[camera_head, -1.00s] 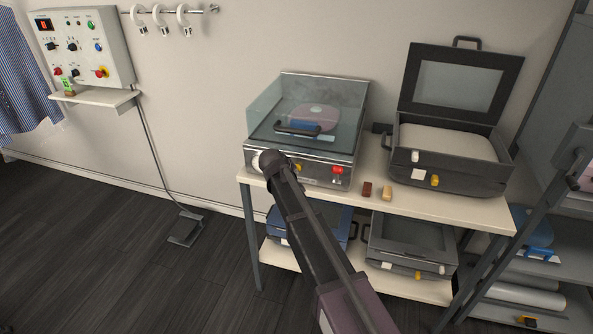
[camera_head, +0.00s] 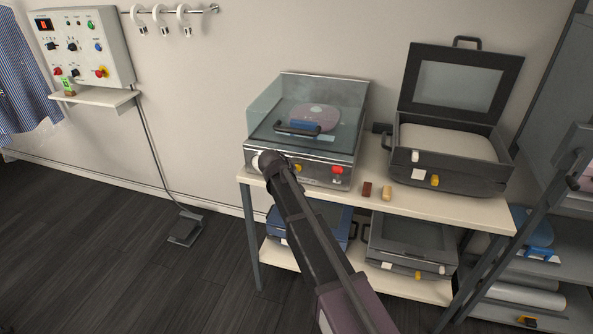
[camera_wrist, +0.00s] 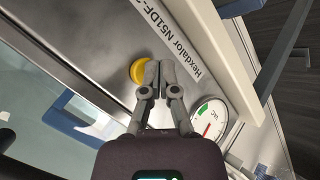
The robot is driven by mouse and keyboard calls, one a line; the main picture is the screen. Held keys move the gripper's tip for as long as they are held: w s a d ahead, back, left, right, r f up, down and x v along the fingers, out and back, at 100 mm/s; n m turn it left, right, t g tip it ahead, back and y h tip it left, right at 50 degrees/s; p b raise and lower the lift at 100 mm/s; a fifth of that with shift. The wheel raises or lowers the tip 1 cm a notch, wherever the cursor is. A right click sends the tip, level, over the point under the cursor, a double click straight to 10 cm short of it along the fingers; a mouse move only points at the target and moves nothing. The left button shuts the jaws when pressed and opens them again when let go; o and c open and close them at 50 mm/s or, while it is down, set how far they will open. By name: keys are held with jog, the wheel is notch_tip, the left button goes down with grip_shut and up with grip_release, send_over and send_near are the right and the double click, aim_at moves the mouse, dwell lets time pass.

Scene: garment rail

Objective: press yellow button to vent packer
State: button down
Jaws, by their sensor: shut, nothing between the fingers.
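The packer (camera_head: 262,122) is a metal box with a clear lid, standing on the table's left half. The lid is down over a pinkish disc and a blue item, and looks hazy. The yellow button (camera_head: 298,168) is on its front panel; it also shows in the wrist view (camera_wrist: 136,71). My gripper (camera_wrist: 159,68) is shut and empty, its fingertips beside the button's right edge in the wrist view. The left fingertip overlaps the button's edge; I cannot tell if they touch. In the head view my wrist hides the fingers.
A red button (camera_head: 338,170) is right of the yellow one. A round gauge (camera_wrist: 208,122) is near the fingers. An open dark case (camera_head: 450,172) stands to the right. Small red (camera_head: 367,189) and tan (camera_head: 387,193) blocks lie on the table (camera_head: 440,205).

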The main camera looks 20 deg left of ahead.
jog(key=shift+s, duration=0.5)
jog(key=shift+s, duration=2.5)
jog(key=s+d+f+m+g+p, duration=0.1)
jog(key=s+d+m+g, duration=0.15)
jog(key=d, duration=0.85)
jog(key=s+d+m+g+p, duration=0.15)
jog(key=s+d, duration=0.25)
jog(key=d, duration=0.8)
jog(key=s+d+f+m+g, duration=0.1)
jog(key=s+d+m+g, duration=0.2)
jog(key=d, duration=0.8)
jog(key=s+d+m+g+y+p, duration=0.1)
jog(key=s+d+m, duration=0.2)
jog(key=s+d, duration=0.6)
jog(key=shift+s+d+r+g+y, duration=0.15)
jog(key=shift+s+r+g+y, duration=0.05)
jog(key=shift+s+g+y, duration=0.2)
